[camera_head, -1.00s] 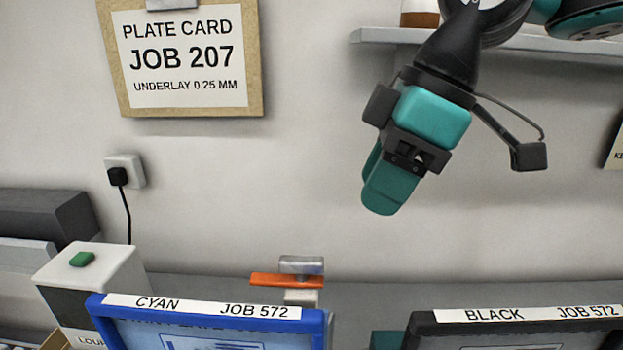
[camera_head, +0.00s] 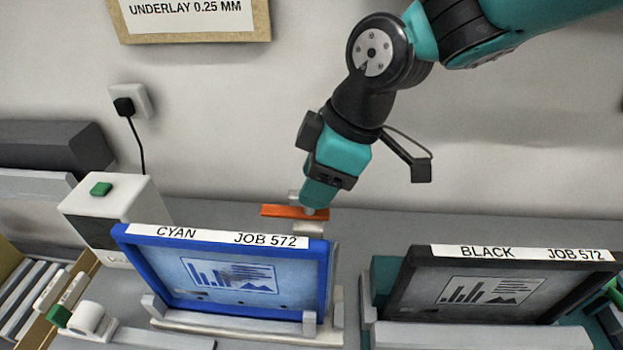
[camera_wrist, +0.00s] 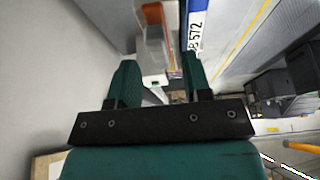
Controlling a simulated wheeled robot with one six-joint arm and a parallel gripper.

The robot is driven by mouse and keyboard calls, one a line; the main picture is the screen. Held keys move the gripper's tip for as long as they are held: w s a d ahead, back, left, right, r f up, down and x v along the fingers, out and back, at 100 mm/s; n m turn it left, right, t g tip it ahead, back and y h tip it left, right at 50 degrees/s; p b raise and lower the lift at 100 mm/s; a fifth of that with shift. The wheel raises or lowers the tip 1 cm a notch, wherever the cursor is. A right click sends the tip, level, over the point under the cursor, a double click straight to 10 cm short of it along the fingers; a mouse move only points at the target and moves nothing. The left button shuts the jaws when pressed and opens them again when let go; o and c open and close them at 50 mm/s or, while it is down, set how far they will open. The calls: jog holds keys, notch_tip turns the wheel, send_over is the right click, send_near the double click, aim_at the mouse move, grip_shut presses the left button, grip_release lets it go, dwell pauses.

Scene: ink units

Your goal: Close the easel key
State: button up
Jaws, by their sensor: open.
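The orange key (camera_head: 285,211) lies level behind the top edge of the blue CYAN JOB 572 frame (camera_head: 125,240), on a pale post. In the wrist view the orange key (camera_wrist: 153,14) shows ahead of my fingertips, roughly between their lines. My gripper (camera_head: 315,203) points down over the right part of the key, its teal fingers partly hiding key and post. The wrist view shows my gripper (camera_wrist: 158,72) with its two fingers apart and nothing held between them. I cannot tell whether a finger touches the key.
The black BLACK JOB 572 frame (camera_head: 415,283) stands to the right. A white box with a green top button (camera_head: 101,189) stands at left, with a tray of pale slats (camera_head: 85,262) in front. The wall is close behind; a plate card (camera_head: 195,28) hangs there.

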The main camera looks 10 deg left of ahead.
jog(key=shift+x, duration=1.1)
grip_shut()
